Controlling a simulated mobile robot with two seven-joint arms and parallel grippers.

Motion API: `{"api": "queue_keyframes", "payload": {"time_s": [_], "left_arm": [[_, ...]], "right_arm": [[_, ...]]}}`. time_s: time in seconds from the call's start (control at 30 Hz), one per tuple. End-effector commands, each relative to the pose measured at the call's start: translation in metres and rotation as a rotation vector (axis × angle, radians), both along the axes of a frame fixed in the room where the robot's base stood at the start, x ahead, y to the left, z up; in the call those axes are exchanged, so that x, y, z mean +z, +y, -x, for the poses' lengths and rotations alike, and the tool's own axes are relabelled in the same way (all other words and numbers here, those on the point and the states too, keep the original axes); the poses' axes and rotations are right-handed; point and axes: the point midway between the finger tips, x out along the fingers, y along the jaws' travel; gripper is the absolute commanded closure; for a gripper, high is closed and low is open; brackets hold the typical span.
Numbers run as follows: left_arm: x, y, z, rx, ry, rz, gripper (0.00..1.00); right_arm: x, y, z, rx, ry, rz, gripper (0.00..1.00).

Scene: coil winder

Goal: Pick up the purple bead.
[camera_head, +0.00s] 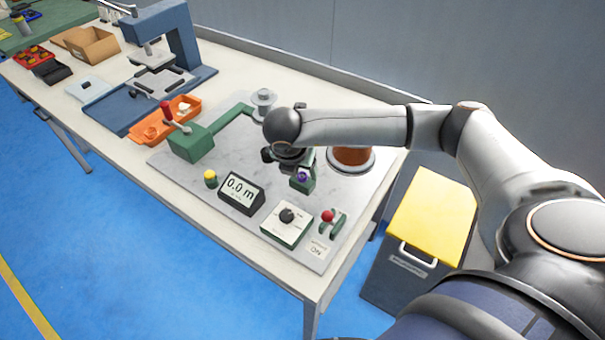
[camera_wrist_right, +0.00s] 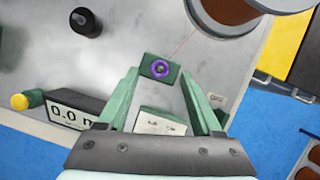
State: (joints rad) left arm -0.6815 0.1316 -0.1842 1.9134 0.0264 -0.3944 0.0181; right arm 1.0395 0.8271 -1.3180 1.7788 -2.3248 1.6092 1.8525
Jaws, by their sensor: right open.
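The purple bead (camera_head: 303,175) is a small ring on a green block (camera_head: 303,184) on the grey plate. In the right wrist view the bead (camera_wrist_right: 153,70) sits on the top of the green block (camera_wrist_right: 147,73), near the middle of the picture. My right gripper (camera_head: 290,160) is above the plate, close to the block. Its two fingers show open in the right wrist view (camera_wrist_right: 159,75), one on each side of the bead, with nothing held. I cannot tell how high the fingertips are over the bead. My left gripper is not in view.
A copper wire spool (camera_head: 350,156) stands close on the right, with a thin wire running toward the bead. A display (camera_head: 241,193), a knob box (camera_head: 287,222) and a red button (camera_head: 327,215) stand in front. A green crank unit (camera_head: 190,143) is left.

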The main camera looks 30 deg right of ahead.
Motion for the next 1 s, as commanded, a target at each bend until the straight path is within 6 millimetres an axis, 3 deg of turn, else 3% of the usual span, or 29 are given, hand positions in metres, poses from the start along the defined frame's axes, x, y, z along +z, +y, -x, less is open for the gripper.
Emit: {"api": "queue_keyframes", "payload": {"time_s": [0.13, 0.4, 1.0], "left_arm": [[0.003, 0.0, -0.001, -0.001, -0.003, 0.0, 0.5], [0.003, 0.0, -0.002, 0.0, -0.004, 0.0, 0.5], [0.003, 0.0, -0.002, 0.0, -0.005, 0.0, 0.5]], "right_arm": [[-0.016, -0.005, -0.003, 0.0, 0.004, 0.0, 0.33], [-0.019, -0.006, -0.004, 0.001, 0.002, -0.001, 0.33], [-0.019, -0.006, -0.004, 0.0, 0.001, -0.001, 1.0]]}}
